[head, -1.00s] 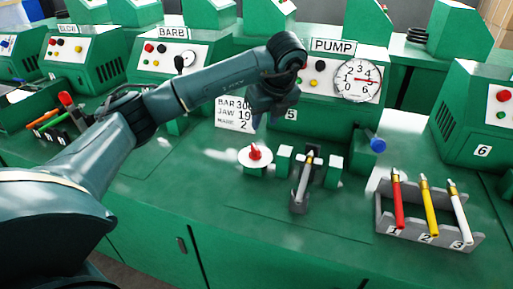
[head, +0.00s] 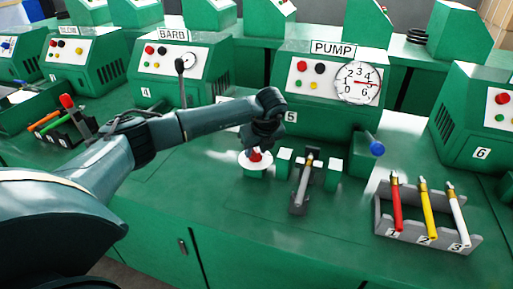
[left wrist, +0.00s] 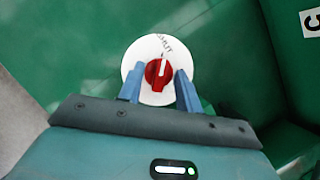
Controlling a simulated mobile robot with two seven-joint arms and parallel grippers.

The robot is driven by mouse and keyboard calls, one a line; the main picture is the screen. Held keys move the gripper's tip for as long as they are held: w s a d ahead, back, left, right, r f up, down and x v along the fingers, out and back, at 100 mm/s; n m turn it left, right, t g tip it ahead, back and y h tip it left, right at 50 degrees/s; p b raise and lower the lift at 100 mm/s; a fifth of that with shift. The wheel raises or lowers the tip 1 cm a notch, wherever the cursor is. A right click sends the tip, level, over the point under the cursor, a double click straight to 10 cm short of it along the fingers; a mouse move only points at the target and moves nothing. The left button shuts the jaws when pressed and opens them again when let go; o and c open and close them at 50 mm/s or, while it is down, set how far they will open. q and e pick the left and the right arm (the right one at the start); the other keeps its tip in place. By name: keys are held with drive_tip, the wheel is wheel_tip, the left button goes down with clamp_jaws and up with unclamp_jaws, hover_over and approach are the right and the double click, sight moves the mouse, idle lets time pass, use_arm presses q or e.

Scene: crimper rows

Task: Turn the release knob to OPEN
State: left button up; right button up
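The release knob (head: 255,155) is red and sits on a round white dial (head: 246,163) on the bench in front of the PUMP machine. In the left wrist view the red knob (left wrist: 158,75) has a white mark pointing up the picture to the word SHUT on the white dial (left wrist: 130,66). My left gripper (head: 258,147) points down over the knob and hides part of it. In the left wrist view its two blue fingers (left wrist: 160,82) stand apart, one each side of the knob, with gaps between. My right gripper is not in view.
A grey lever (head: 303,183) between green blocks stands just right of the dial. A blue-ended handle (head: 376,148) sticks out from the PUMP machine (head: 335,110). A grey rack (head: 425,238) holds red, yellow and white tools at the right. Bench is clear in front.

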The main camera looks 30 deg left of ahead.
use_arm(q)
drive_tip(key=shift+c, duration=0.3)
clamp_jaws()
